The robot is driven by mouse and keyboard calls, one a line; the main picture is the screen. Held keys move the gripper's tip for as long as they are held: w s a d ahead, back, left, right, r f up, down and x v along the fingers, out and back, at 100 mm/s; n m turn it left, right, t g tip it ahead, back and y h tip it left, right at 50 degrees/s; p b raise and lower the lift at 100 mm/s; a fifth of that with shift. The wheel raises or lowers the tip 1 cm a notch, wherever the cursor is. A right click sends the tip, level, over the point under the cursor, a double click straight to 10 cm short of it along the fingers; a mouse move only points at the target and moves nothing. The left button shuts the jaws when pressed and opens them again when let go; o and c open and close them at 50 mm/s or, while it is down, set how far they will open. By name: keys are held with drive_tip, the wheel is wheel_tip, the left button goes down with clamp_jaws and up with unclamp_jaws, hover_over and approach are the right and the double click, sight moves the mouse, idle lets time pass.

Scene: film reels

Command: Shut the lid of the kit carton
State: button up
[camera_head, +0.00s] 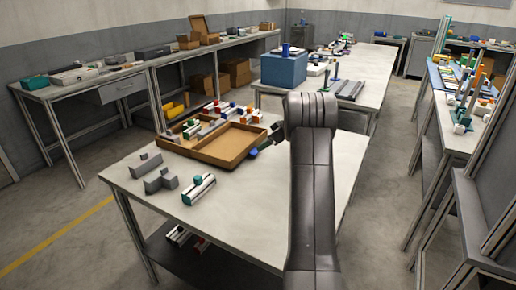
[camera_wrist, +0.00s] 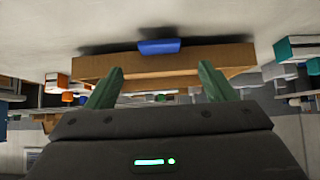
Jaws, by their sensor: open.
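The kit carton (camera_head: 175,148) is a brown shallow box on the near table. Its lid (camera_head: 228,145) stands open, folded out to the right as an empty shallow tray. A blue tab (camera_head: 253,152) sits at the lid's right outer edge. In the wrist view the lid's brown edge (camera_wrist: 100,66) and the blue tab (camera_wrist: 159,47) lie ahead of my gripper (camera_wrist: 160,70). The gripper's two green fingers are spread with nothing between them, apart from the tab as far as I can tell. In the head view my arm hides most of the gripper.
Grey blocks (camera_head: 160,180) and a teal-topped part (camera_head: 198,189) lie at the table's front left. Coloured parts (camera_head: 205,118) lie in and behind the carton. A blue box (camera_head: 284,68) stands on the table behind. The near table's front middle is clear.

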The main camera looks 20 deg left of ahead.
sight(255, 151)
drive_tip(key=x, duration=0.6)
drive_tip(key=shift+c, duration=0.5)
